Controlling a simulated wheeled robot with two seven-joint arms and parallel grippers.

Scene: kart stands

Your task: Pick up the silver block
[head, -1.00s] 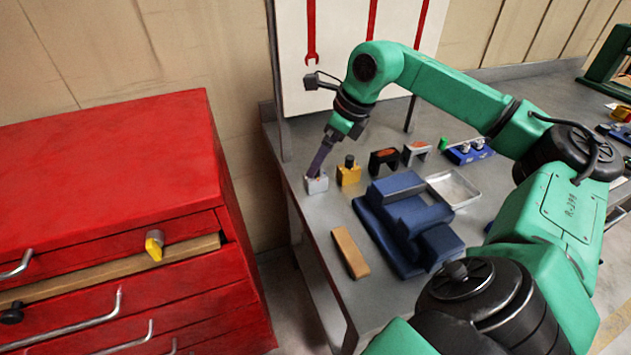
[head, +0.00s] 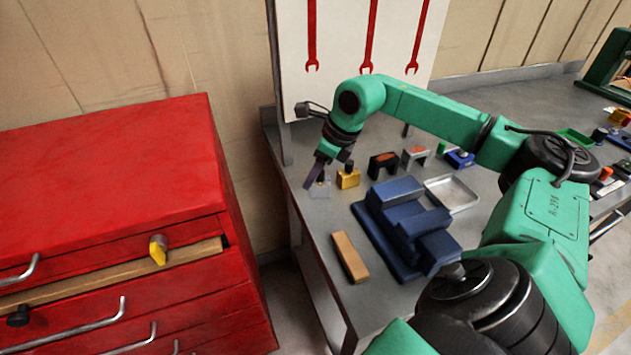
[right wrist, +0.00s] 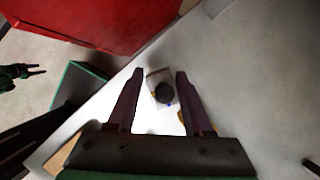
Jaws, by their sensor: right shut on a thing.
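My right gripper (right wrist: 158,78) is shut on the block, one finger on each side. The block looks to be at bench height; I cannot tell if it touches the top. My left gripper is outside the head view; a small dark two-pronged gripper (right wrist: 30,71), probably mine, shows at the right wrist view's left edge.
A yellow block (head: 347,179) stands just right of the silver one, then black and grey arch-shaped pieces (head: 382,166). A red drawer cabinet (head: 120,170) stands left across a gap.

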